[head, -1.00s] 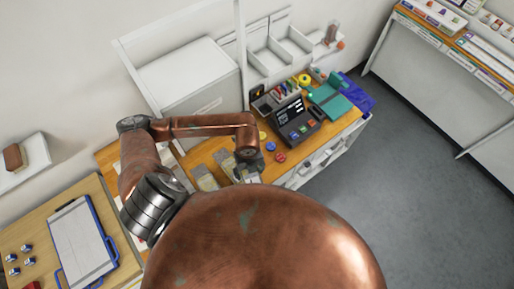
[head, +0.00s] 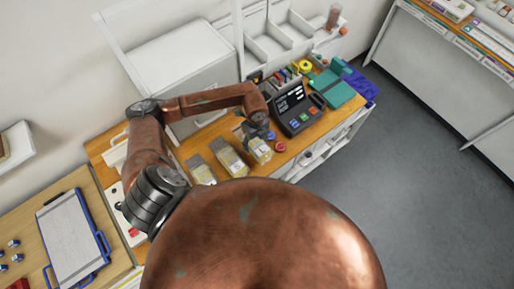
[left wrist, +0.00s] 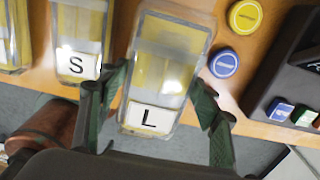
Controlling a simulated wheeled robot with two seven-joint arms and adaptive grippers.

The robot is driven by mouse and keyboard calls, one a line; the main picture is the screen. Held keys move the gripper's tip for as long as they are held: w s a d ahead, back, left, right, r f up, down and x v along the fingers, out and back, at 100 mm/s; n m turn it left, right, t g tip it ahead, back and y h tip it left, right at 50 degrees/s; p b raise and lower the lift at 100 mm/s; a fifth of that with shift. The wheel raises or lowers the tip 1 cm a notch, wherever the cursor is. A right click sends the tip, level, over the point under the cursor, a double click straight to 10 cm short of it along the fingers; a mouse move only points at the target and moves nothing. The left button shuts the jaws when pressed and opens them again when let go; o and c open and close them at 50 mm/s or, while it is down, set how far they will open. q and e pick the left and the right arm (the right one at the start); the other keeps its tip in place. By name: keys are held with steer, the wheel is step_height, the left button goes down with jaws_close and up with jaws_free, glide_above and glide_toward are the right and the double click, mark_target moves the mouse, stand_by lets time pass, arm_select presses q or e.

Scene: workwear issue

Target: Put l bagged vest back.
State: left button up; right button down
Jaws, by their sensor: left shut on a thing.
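The L bagged vest (left wrist: 170,60) is a clear bag with yellow cloth inside and a white label marked L. It also shows in the head view (head: 262,154), at the right end of a row of similar bags. My left gripper (left wrist: 158,98) has its green-lined fingers at both sides of this bag and is shut on it. In the head view my left gripper (head: 255,138) is over the wooden counter (head: 318,134). I cannot tell whether the bag is clear of the counter. The S bagged vest (left wrist: 80,35) lies just left of it. My right gripper is not in view.
A blue disc (left wrist: 224,63) and a yellow disc (left wrist: 245,16) are close right of the L bag. A dark terminal (head: 297,108) stands beyond them.

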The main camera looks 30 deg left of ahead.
arm_select(q)
steer(key=shift+w+a+f+b, duration=0.15)
steer(key=shift+w+f+b, duration=0.6)
steer(key=shift+f, duration=0.25)
step_height(320, 180, down, 3)
steer(key=shift+w+f+b, duration=0.15)
steer(key=shift+b, duration=0.95)
steer(key=o, duration=0.8)
steer(key=shift+c, duration=0.2)
steer(key=o, duration=0.5)
